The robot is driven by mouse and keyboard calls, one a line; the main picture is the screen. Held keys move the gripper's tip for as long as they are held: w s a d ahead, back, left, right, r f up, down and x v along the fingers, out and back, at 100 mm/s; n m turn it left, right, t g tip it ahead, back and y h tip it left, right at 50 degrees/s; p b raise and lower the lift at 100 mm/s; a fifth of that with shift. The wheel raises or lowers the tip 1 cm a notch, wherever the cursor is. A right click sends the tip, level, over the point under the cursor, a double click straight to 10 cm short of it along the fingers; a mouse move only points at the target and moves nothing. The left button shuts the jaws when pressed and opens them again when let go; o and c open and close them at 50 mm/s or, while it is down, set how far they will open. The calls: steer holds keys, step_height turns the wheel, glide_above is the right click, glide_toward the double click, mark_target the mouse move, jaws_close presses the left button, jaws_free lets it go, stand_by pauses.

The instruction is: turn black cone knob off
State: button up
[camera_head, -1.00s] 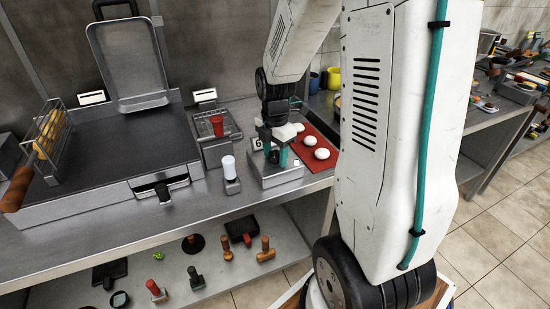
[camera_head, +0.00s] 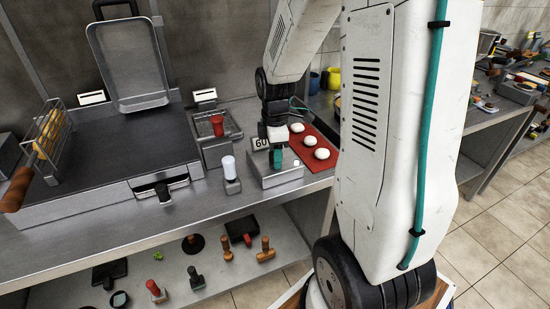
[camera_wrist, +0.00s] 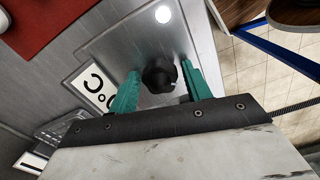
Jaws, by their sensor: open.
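The black cone knob (camera_wrist: 160,74) sits on a grey metal box between the two teal fingers of my gripper (camera_wrist: 158,88) in the wrist view. The fingers are open, one on each side of the knob. The right finger is close to it; I cannot tell whether it touches. In the head view my gripper (camera_head: 277,158) is low over the metal box (camera_head: 283,178), and the knob is hidden there. A white round spot (camera_wrist: 163,14) shows on the box top. A white card with dark figures (camera_wrist: 94,88) stands beside the box.
A red mat (camera_head: 318,148) with white round buns lies behind and right of the box. A white-topped knob (camera_head: 229,166) on a small base and a unit with a red knob (camera_head: 217,125) stand to its left. The counter's front edge is close.

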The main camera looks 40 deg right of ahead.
steer(key=m, duration=0.5)
steer(key=shift+m, duration=0.3)
steer(key=m, duration=0.6)
steer(key=shift+r, duration=0.1)
